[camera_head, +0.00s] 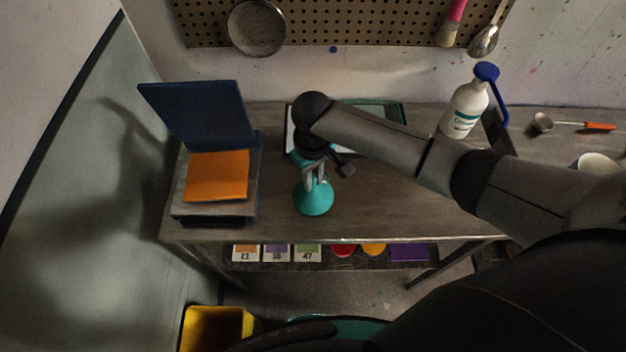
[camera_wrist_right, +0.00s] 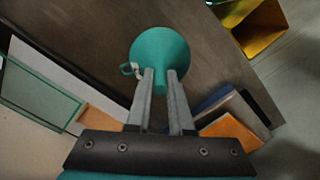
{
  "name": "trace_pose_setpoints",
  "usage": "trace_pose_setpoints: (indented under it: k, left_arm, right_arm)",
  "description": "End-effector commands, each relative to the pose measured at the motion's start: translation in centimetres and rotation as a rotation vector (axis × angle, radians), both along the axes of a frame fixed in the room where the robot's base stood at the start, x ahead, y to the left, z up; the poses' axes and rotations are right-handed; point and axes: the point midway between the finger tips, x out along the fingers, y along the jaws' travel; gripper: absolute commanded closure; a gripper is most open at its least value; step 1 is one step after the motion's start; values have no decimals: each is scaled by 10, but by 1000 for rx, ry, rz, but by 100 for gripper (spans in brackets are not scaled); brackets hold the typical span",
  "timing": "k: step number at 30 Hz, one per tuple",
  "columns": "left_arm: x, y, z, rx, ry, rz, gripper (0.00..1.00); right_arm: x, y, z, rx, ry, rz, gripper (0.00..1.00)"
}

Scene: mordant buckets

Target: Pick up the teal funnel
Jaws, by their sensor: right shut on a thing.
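The teal funnel (camera_head: 314,199) is near the front middle of the grey table, wide mouth down and spout up. My right gripper (camera_head: 316,178) comes down on it from above and is shut on its spout. In the right wrist view the funnel's cone (camera_wrist_right: 160,48) lies just beyond the fingertips (camera_wrist_right: 160,76), with the spout between them. A small ring or loop (camera_wrist_right: 128,69) shows at the funnel's side. I cannot tell whether the rim touches the table. My left gripper is not in view.
A scale-like box (camera_head: 180,205) with an orange cloth (camera_head: 217,175) and raised dark blue lid (camera_head: 200,113) stands left. A green-edged tray (camera_head: 393,108) lies behind my arm, a white bottle (camera_head: 463,110) to the right. A yellow bucket (camera_head: 215,325) is on the floor.

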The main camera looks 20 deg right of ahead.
Motion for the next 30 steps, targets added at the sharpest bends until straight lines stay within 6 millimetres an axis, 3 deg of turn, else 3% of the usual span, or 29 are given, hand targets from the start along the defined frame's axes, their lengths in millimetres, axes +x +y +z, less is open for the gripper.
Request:
trace_pose_setpoints:
  k: [5, 12, 18, 24, 30]
  left_arm:
    - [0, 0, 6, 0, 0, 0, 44]
    - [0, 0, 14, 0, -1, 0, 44]
    - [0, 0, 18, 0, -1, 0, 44]
    - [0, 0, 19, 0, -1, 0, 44]
    - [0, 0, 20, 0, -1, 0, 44]
  right_arm:
    - [2, 0, 34, 3, -5, 2, 100]
    - [2, 0, 106, 3, -7, 1, 100]
    - [1, 1, 155, 2, -6, 1, 100]
    - [1, 0, 183, 2, -1, 0, 100]
    - [0, 0, 191, 0, -1, 1, 100]
